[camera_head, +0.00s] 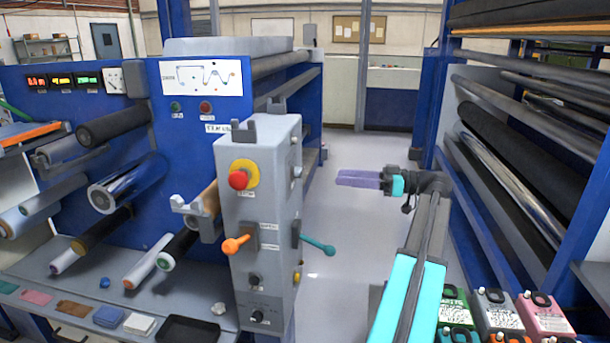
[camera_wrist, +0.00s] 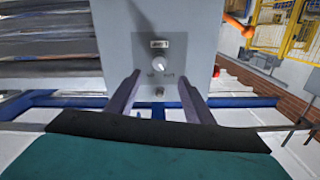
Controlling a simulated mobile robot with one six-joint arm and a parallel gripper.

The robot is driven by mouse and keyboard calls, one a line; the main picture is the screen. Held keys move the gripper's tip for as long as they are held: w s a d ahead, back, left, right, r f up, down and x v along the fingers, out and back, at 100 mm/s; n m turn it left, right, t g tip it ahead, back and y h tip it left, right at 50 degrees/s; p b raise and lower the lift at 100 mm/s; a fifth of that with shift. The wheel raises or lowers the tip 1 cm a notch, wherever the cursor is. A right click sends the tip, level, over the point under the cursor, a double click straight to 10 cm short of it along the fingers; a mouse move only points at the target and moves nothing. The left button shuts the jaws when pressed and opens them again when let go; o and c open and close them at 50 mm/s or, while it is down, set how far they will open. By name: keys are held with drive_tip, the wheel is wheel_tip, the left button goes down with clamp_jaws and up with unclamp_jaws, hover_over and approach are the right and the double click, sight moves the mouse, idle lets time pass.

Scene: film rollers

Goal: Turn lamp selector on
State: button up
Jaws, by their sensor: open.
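A small whitish round knob (camera_wrist: 159,65), which looks like the lamp selector, sits on a grey panel face in the wrist view. In the head view the knob (camera_head: 297,172) is on the right side of the grey control box (camera_head: 262,215). My gripper (camera_head: 338,179) is open and empty, to the right of the box, with a gap between its fingertips and the knob. In the wrist view the knob appears between the purple fingers of my gripper (camera_wrist: 159,77).
A teal lever (camera_head: 318,245) juts from the box's right side below my gripper. A red stop button (camera_head: 238,180) and orange lever (camera_head: 236,244) are on its front. A roller rack (camera_head: 540,150) stands right. The aisle floor (camera_head: 365,150) is clear.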

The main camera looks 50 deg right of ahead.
sight(302, 174)
drive_tip(key=p+x, duration=0.3)
drive_tip(key=x, duration=0.9)
drive_tip(key=shift+w, duration=0.1)
drive_tip(key=shift+c, duration=0.5)
